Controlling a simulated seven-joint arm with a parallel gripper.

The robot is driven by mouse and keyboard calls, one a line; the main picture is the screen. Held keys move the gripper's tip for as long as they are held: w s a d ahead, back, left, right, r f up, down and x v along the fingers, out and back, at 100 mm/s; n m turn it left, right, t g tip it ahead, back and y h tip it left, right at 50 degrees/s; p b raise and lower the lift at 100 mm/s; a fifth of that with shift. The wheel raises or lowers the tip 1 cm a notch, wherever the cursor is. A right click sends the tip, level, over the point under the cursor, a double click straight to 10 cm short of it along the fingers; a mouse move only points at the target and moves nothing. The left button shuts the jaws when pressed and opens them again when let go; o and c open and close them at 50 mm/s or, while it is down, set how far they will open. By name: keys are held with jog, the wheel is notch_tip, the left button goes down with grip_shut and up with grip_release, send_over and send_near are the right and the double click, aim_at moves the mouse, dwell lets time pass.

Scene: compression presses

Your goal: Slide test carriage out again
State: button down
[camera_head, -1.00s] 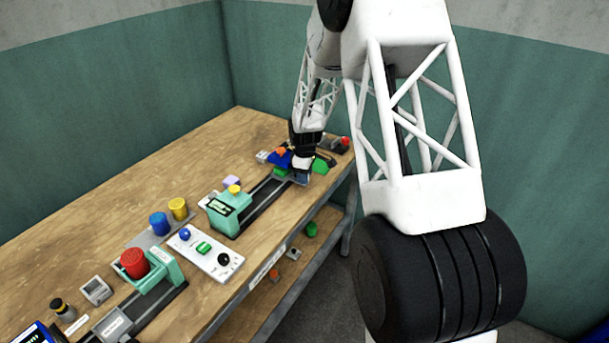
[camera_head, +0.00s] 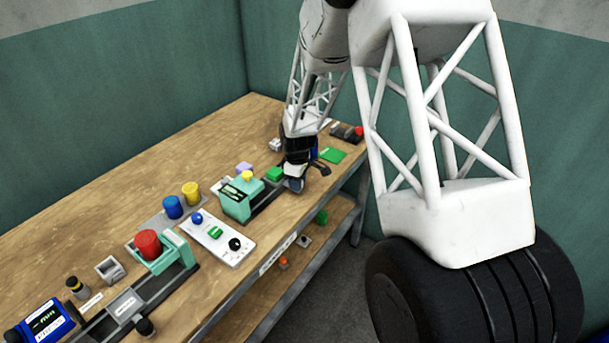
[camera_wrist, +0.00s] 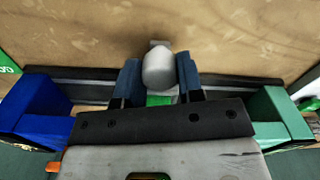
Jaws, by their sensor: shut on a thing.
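My gripper (camera_head: 295,183) is over the far rail, at its front side. In the wrist view my gripper (camera_wrist: 158,88) has its two dark blue fingers on either side of a rounded grey knob (camera_wrist: 158,68) and is shut on it. A green block (camera_head: 275,174) is on the rail beside my gripper, and part of it shows between the fingers in the wrist view (camera_wrist: 160,100). The teal press (camera_head: 239,202) with a yellow top stands left of the block; it is at the right in the wrist view (camera_wrist: 282,115). The carriage is largely hidden.
A blue body (camera_wrist: 42,110) is at the left in the wrist view. Another teal press with a red cylinder (camera_head: 148,244) stands at the near end. The back of the bench (camera_head: 130,175) is clear.

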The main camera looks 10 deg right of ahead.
jog(key=shift+s+a, duration=0.15)
jog(key=shift+a, duration=0.1)
jog(key=c, duration=0.8)
grip_release()
jog(key=shift+o, duration=0.2)
jog(key=shift+r, duration=0.1)
jog(key=shift+r, duration=3.85)
jog(key=shift+s+r, duration=0.1)
